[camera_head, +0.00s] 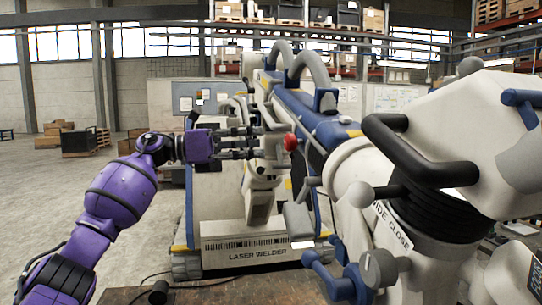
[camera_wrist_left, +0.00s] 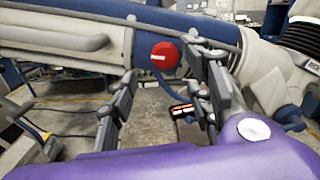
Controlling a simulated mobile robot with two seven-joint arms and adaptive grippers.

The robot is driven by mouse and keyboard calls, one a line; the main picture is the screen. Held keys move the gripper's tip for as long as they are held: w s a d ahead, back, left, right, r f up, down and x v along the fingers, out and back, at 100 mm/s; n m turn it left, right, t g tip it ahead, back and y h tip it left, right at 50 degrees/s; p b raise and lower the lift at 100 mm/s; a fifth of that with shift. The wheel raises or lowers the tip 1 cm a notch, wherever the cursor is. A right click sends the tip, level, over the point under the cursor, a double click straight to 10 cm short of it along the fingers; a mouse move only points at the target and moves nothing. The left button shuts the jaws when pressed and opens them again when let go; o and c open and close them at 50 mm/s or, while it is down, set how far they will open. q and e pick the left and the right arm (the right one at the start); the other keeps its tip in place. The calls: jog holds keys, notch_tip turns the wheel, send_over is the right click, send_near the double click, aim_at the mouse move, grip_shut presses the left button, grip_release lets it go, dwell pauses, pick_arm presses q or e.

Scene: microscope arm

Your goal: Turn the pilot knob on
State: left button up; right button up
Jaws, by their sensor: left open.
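The red pilot knob (camera_head: 290,142) sits on the side of the laser welder's blue and white arm (camera_head: 305,112). In the left wrist view the knob (camera_wrist_left: 165,55) is round, with a short white bar lying nearly level on its face. My purple left gripper (camera_head: 245,143) comes in from the left, its fingers pointing at the knob. In the wrist view the left gripper (camera_wrist_left: 162,46) is open, and the knob shows between its two spread fingers. I cannot tell whether the fingertips touch the knob. My right gripper is not in view.
The welder's large white head with black handles (camera_head: 430,150) fills the right side. A grey cable runs along the welder's arm close above the knob in the wrist view. The welder's base (camera_head: 255,245) stands behind. Boxes (camera_head: 78,142) sit far left; the floor between is clear.

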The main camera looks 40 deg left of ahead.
aim_at(285, 142)
pick_arm(q)
jog(key=shift+m, duration=0.8)
jog(key=b+x, duration=0.3)
jog(key=x, duration=0.4)
jog(key=shift+d, duration=0.2)
jog(key=shift+w+d+f, duration=0.1)
jog(key=shift+w+d, duration=0.25)
jog(key=shift+w, duration=0.05)
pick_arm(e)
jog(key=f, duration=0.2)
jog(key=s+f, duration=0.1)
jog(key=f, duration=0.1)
